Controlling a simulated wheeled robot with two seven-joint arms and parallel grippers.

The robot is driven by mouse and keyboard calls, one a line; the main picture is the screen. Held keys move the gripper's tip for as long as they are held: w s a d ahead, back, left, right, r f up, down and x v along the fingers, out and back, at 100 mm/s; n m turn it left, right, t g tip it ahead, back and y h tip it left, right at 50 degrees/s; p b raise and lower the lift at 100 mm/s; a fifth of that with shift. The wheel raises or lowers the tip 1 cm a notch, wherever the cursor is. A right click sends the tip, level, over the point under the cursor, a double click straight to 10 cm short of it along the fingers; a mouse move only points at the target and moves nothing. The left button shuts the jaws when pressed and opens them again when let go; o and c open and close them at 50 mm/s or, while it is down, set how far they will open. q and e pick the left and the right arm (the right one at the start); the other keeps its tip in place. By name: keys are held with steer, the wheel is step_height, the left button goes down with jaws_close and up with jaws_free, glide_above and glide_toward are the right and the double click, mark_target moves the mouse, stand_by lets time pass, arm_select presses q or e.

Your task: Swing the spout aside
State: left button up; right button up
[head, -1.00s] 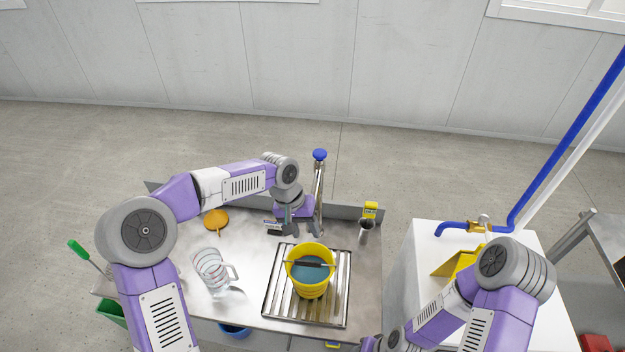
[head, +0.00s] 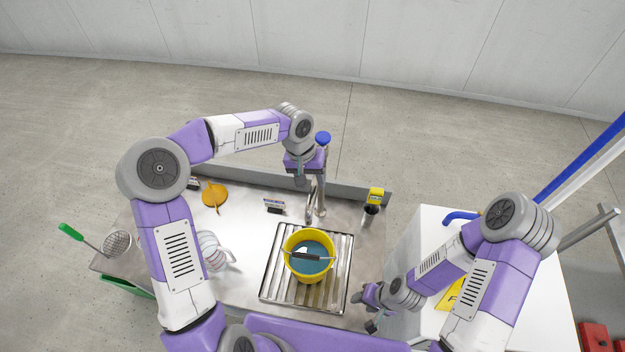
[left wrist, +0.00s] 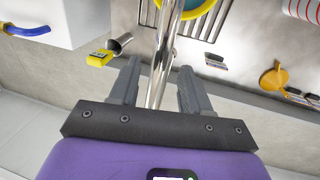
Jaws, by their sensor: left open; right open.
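The metal spout post with a blue top (head: 322,138) stands at the back of the steel bench. A shiny pipe (left wrist: 166,55) runs between the fingers of my left gripper (left wrist: 158,92) in the left wrist view; I cannot tell whether they touch it. In the head view my left gripper (head: 303,183) is beside the post, open, partly hiding it. The curved spout end (head: 310,206) shows just behind a yellow bucket (head: 290,262) of blue-green liquid on a ribbed drain grate (head: 340,270). My right gripper (head: 370,310) is open and empty at the bench's front right.
An orange funnel (head: 213,194) lies at the back left. A clear jug (head: 215,252) is partly behind my left arm. A white cabinet (head: 425,235) is beside the bench.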

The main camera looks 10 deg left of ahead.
arm_select(q)
steer(key=shift+d+f, duration=0.15)
steer(key=shift+f, duration=0.45)
steer(key=shift+w, duration=0.1)
jaws_close()
